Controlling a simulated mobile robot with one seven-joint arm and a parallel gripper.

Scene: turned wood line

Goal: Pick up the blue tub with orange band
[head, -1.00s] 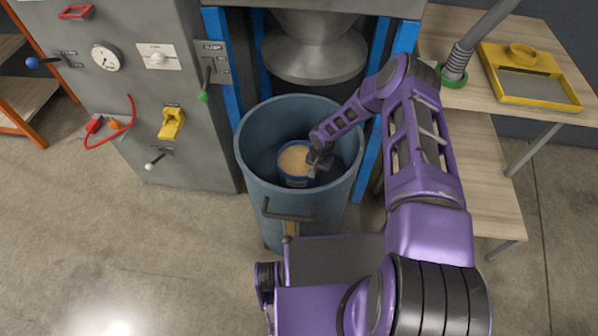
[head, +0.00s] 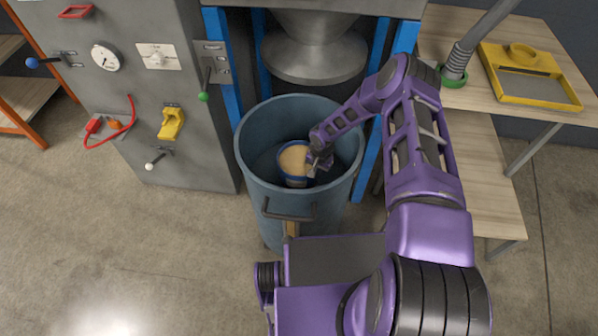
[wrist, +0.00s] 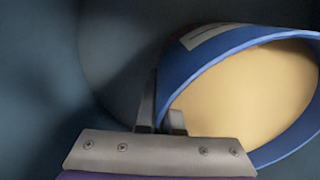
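The blue tub (head: 296,181) is inside the large blue-grey bin, with a blue rim and tan contents. Its orange band cannot be made out. The wrist view shows the tub's rim (wrist: 205,66) and a pale label on its outer wall. My gripper (head: 318,166) reaches down into the bin at the tub's right side. In the wrist view my gripper (wrist: 163,118) has one finger outside the tub's wall and one inside, closed on the rim. The tub's underside is hidden.
The bin (head: 252,160) surrounds the tub and my gripper closely. A grey hopper (head: 314,55) hangs above and behind the bin, between blue posts. A grey control cabinet (head: 130,90) stands left. A wooden bench (head: 470,100) with a yellow tray (head: 535,98) stands right.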

